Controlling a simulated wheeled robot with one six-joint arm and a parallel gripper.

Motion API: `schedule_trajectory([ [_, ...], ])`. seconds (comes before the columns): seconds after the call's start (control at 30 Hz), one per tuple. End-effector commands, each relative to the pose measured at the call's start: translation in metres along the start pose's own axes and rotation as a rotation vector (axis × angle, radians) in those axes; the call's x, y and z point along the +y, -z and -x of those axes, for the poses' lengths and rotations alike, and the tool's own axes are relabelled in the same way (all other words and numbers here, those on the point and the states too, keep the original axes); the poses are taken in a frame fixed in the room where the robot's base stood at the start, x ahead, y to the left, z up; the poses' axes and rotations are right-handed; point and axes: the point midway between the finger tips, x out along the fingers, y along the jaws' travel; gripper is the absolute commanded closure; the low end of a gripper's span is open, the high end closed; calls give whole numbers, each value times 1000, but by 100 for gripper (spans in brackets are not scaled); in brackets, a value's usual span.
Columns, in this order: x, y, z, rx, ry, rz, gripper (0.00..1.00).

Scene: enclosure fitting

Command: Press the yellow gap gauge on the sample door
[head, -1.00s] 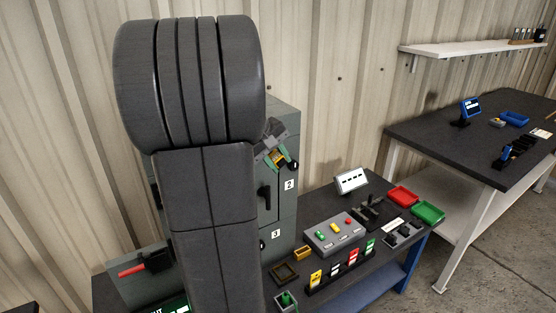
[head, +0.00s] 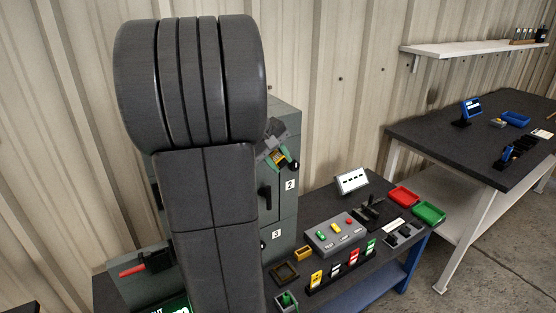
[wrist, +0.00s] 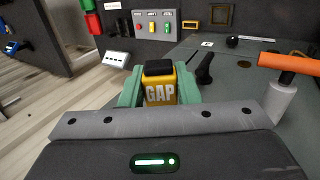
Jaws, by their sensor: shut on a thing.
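My gripper (head: 275,157) is shut on the yellow gap gauge (head: 280,160), in front of the upper part of the grey-green cabinet (head: 285,125). In the wrist view the gauge (wrist: 160,93), marked GAP and with a black top, sits between the green fingers of my gripper (wrist: 158,82). The cabinet front has a door marked 2 (head: 289,185) with a black handle (head: 265,197), and a number 3 below it. My arm hides much of the cabinet's left side. I cannot tell whether the gauge touches a door, nor which one is the sample door.
The bench right of the cabinet holds a button box (head: 336,233), several coloured tags in a rack (head: 343,268), a red tray (head: 403,196) and a green tray (head: 428,212). A red-handled device (head: 150,262) is at left. An orange handle (wrist: 290,64) shows at right in the wrist view.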

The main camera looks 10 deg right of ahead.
Motion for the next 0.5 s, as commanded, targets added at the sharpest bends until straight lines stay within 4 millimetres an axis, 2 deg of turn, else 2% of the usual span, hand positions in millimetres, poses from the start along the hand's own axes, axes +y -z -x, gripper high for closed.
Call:
schedule_trajectory([
  [0.5, 0, -44, 0, -1, 0, -2, 98],
])
